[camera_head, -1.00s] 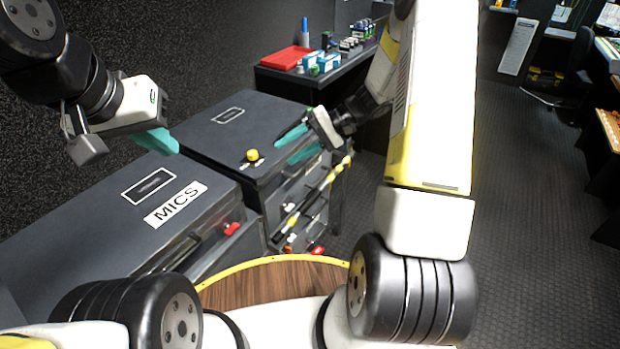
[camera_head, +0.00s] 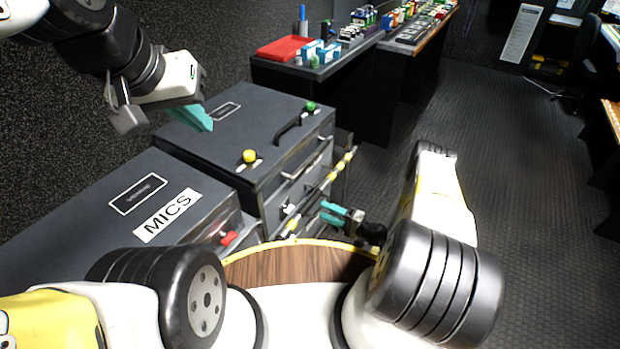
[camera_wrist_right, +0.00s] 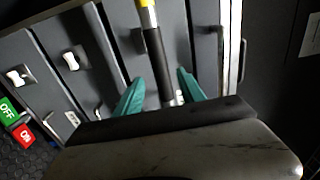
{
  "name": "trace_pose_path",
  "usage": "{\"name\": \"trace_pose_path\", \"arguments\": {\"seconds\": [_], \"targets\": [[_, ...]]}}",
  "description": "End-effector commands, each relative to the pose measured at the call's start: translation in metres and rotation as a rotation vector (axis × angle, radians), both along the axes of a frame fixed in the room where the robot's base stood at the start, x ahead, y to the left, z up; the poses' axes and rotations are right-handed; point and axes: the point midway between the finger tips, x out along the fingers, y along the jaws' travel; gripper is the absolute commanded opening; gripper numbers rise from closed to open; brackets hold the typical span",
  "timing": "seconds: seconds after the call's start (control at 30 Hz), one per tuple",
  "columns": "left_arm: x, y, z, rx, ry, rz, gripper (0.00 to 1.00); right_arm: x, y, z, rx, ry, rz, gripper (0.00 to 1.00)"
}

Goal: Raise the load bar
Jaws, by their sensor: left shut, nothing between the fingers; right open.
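The load bar (camera_head: 346,161), a slanting bar with yellow and black sections, runs along the front of the dark drawer cabinet (camera_head: 200,147). My right gripper (camera_head: 335,213) is low in front of the cabinet, by the bar's lower part. In the right wrist view its teal fingers are open, and the bar (camera_wrist_right: 157,60) runs between them; I cannot tell whether they touch it. The bar's lower end is hidden behind the gripper body. My left gripper (camera_head: 200,118) is shut and empty above the cabinet's left rear, away from the bar.
The cabinet top carries a yellow knob (camera_head: 250,156), a black handle (camera_head: 288,127) and a green knob (camera_head: 310,106). A MICS case (camera_head: 110,225) with a red latch (camera_head: 229,239) is at left. Behind stands a bench with a red tray (camera_head: 284,47).

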Motion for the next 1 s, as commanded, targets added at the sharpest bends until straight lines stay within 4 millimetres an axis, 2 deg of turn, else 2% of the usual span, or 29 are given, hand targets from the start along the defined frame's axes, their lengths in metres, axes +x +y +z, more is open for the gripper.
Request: {"name": "trace_pose_path", "arguments": {"seconds": [0.43,0.6,0.83,0.87,1.0], "targets": [[0.000,0.000,0.000,0.000,0.000,0.000,0.00,0.037,0.053,0.000,-0.001,-0.001,0.005,0.47],[0.000,0.000,0.000,0.000,0.000,0.000,0.00,0.043,0.061,0.001,0.000,0.000,0.003,0.47],[0.000,0.000,0.000,0.000,0.000,0.000,0.00,0.044,0.062,0.001,0.000,0.000,0.003,0.47],[0.000,0.000,0.000,0.000,0.000,0.000,0.00,0.044,0.062,0.001,0.000,0.000,0.003,0.45],[0.000,0.000,0.000,0.000,0.000,0.000,0.00,0.044,0.061,0.001,0.001,0.001,0.003,0.17]]}}
